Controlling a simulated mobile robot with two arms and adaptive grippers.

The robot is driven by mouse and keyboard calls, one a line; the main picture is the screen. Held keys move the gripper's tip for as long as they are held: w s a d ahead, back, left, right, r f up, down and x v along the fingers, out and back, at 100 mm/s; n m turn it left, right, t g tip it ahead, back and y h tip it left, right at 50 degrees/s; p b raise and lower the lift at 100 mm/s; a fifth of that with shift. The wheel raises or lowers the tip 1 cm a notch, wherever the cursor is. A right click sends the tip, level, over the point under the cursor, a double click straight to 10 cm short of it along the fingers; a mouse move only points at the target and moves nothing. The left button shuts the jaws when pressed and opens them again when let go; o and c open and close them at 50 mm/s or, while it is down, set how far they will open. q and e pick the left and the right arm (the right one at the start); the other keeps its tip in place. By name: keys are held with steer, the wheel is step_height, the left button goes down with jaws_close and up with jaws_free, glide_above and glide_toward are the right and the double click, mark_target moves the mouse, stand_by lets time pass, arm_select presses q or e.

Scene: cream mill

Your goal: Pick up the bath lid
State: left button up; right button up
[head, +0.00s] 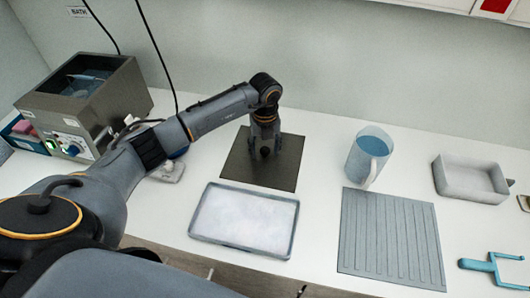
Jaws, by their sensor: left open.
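The bath lid (240,168) appears to be the dark, flat, square plate lying on the white bench near the middle of the head view. My left gripper (265,152) points down over the middle of this plate, with its jaws open. The gripper hides the plate's centre, so I cannot tell whether it touches the plate or has a handle between its fingers. The metal bath (112,98) stands at the back left with its top open and liquid inside. My right gripper is not in view.
A shallow tray of white material (243,222) lies just in front of the plate. A ridged grey board (390,238), a blue jug (369,150), a white open box (470,178) and a blue-handled tool (475,265) are to the right. Cables hang behind my left arm.

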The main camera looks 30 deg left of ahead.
arm_select(q)
steer(key=c, duration=1.2)
steer(key=shift+o, duration=0.2)
